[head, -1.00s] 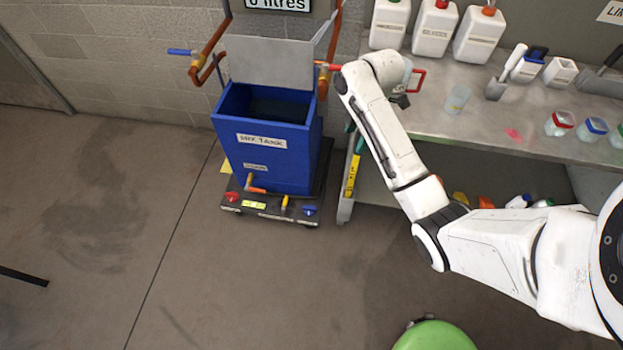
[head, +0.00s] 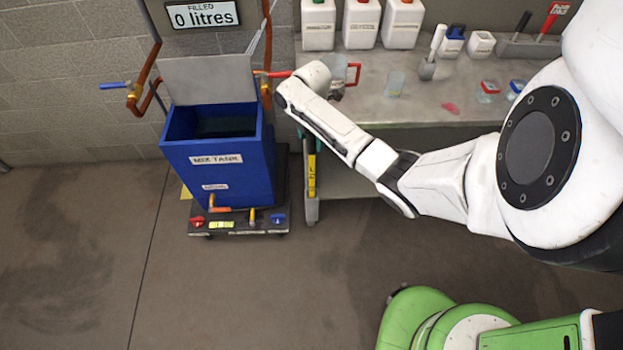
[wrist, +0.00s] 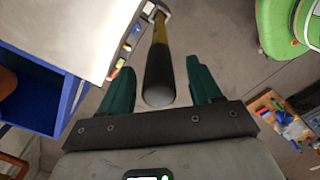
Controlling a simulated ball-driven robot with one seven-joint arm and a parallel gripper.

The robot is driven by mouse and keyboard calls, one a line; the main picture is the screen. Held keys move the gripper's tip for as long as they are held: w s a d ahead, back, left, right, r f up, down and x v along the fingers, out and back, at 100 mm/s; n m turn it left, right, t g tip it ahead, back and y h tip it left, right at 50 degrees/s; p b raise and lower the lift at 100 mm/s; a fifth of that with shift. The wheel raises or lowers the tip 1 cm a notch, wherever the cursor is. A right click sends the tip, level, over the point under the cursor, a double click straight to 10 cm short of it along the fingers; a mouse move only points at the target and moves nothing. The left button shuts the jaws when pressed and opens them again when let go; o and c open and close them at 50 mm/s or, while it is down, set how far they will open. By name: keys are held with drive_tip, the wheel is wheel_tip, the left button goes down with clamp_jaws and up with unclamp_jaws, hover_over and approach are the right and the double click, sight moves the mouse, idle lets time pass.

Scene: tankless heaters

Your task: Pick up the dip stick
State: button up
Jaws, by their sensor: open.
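In the wrist view the black grip (wrist: 159,78) points toward me, between the two green fingers of my gripper (wrist: 159,67). My gripper is open, with visible gaps on both sides of the grip. In the head view my forearm hides most of the gripper.
The steel bench (head: 440,100) carries white bottles (head: 361,24), a clear beaker (head: 394,84), a scoop (head: 432,53) and small jars. The tank stands on a low dark base (head: 236,222) with valves. Open floor lies in front of the tank.

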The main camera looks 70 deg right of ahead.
drive_tip(key=shift+f, duration=1.55)
drive_tip(key=c, duration=1.1)
drive_tip(key=shift+r, duration=0.1)
